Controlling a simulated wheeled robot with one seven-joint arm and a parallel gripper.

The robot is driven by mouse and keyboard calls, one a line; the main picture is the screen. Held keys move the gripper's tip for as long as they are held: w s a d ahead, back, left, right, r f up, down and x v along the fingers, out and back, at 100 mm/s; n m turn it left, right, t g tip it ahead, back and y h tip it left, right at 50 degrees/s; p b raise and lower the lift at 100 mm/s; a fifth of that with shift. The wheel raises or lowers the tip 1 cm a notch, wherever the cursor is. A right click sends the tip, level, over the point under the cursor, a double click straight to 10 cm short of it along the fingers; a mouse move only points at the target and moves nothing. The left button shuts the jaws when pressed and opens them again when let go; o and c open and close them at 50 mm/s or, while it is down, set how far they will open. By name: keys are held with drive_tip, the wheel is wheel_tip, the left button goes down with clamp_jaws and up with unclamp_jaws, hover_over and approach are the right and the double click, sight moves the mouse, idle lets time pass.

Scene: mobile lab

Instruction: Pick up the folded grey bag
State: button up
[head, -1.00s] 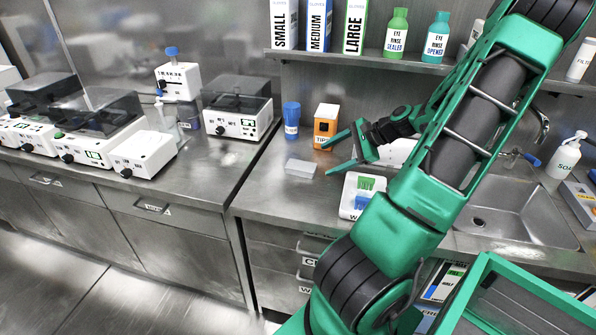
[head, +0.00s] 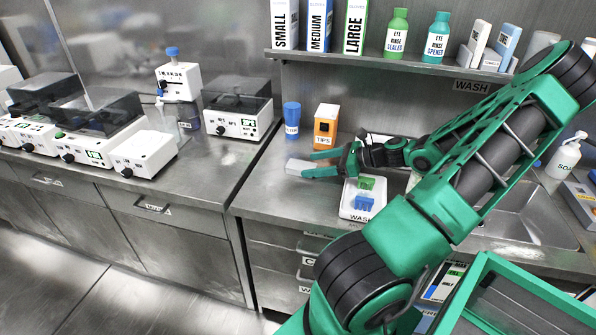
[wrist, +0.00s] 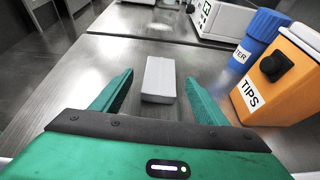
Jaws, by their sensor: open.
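The folded grey bag (head: 296,165) looks like a small pale grey block and lies flat on the steel counter, left of the orange tips box. My gripper (head: 310,165) is open and low over the counter, with its green fingers pointing left at the bag. In the wrist view the bag (wrist: 159,84) appears midway between the two open fingertips (wrist: 159,76), with a gap on each side. Neither finger visibly touches it. In the head view the fingers hide the bag's right part.
The orange tips box (head: 326,124) and a blue-topped container (head: 292,120) stand just behind my gripper. A white tray (head: 347,212) with green and blue items sits in front of my wrist. A shelf (head: 380,58) hangs above. Counter left of the bag is clear.

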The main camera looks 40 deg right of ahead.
sight(303, 166)
drive_tip(key=x, duration=0.5)
drive_tip(key=c, duration=1.1)
